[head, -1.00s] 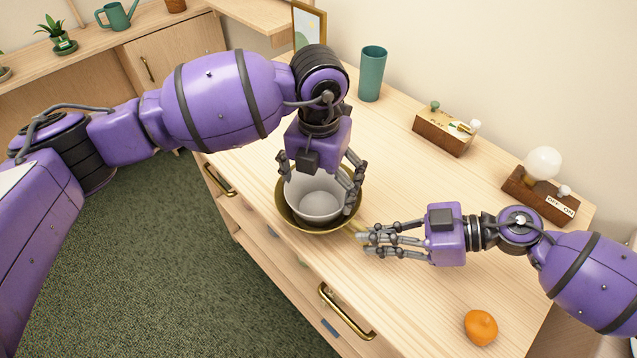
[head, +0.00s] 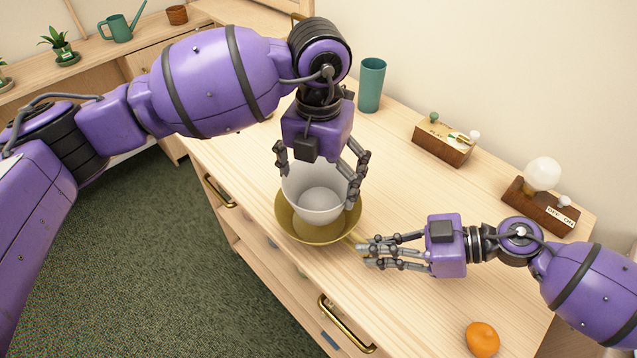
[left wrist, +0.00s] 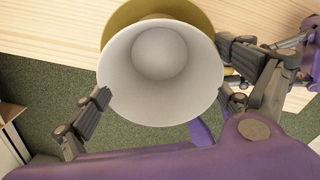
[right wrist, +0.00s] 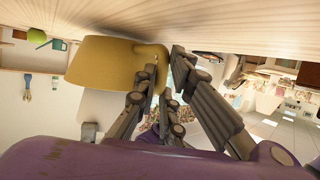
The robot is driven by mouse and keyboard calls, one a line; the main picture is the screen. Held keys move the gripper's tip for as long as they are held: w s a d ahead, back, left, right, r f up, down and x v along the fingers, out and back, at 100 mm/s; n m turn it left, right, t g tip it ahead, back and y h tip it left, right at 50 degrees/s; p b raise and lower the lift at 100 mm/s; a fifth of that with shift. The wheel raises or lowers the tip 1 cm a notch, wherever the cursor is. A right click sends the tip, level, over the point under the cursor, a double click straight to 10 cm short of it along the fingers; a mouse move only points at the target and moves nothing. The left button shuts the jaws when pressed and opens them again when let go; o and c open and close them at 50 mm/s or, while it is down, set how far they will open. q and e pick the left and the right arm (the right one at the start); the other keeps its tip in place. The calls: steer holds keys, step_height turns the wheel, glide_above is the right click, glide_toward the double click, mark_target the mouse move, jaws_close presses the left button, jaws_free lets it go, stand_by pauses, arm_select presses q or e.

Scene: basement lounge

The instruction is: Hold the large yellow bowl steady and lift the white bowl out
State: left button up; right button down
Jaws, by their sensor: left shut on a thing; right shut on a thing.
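The white bowl (head: 320,203) is held above the large yellow bowl (head: 290,222); much of the yellow bowl's inside shows below it. My left gripper (head: 318,183) is shut on the white bowl, with fingers at opposite sides of its rim. The left wrist view looks into the empty white bowl (left wrist: 160,95), with the yellow bowl (left wrist: 118,18) behind it. My right gripper (head: 366,252) is shut on the yellow bowl's handle at its right side. In the right wrist view, the yellow bowl (right wrist: 105,62) stands on the wooden top, and its handle lies between the fingers.
The wooden cabinet top (head: 420,190) is clear around the bowls. An orange fruit (head: 482,338) lies at the front right. A teal cup (head: 371,85), a switch box (head: 443,143) and a lamp box (head: 540,200) stand along the back. Brass drawer handles (head: 345,324) stick out in front.

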arm_select(q)
steer(key=shift+r, duration=2.9)
arm_select(e)
steer(key=c, duration=1.8)
jaws_free()
steer(key=shift+o, duration=0.2)
steer(key=shift+d, duration=0.1)
steer(key=v, duration=1.2)
